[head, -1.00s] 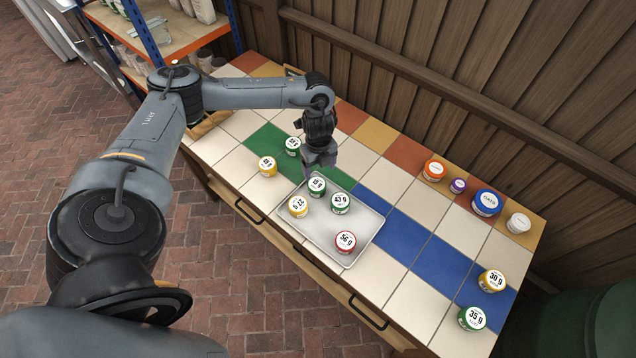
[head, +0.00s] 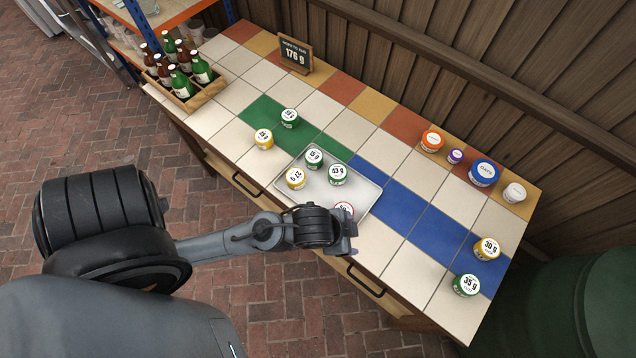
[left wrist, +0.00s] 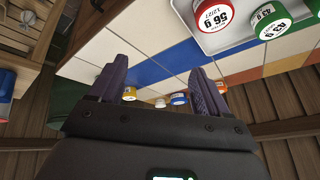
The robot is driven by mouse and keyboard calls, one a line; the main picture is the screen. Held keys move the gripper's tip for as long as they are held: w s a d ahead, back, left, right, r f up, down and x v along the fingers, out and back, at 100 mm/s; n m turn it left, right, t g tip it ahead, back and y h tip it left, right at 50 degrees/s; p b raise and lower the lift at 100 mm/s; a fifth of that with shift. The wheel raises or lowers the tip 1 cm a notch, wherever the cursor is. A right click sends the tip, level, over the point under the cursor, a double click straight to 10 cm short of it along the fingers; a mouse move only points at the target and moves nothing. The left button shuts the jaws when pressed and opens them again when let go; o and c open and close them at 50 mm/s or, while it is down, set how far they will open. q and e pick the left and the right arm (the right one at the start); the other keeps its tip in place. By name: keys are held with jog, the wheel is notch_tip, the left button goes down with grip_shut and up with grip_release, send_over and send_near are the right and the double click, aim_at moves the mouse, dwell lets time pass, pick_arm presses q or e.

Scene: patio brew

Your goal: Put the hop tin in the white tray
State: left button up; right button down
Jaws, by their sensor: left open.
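The white tray (head: 372,196) lies mid-table with green 15 g (head: 313,159) and 43 g (head: 337,175) tins, a yellow 12 g tin (head: 295,179) and a red 56 g tin (head: 343,208). My left gripper (head: 350,238) hovers by the tray's front right corner, open and empty, its arm partly hiding the red tin. Other weight-labelled tins are green (head: 289,118) and yellow (head: 264,139) at the left, yellow 30 g (head: 486,249) and green 35 g (head: 466,285) at the right. I cannot tell which is the hop tin. My right gripper is out of view.
Orange (head: 432,141), purple (head: 455,156), blue (head: 483,173) and white (head: 513,192) tubs stand along the back. A bottle crate (head: 205,96) and a 176 g sign (head: 296,54) are at the far left.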

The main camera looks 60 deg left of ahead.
pick_arm(q)
jog(key=s+a+n+g, duration=0.2)
jog(key=s+a+n, duration=0.1)
jog(key=s, duration=0.3)
jog(key=shift+a+f, duration=0.25)
jog(key=shift+a, duration=0.2)
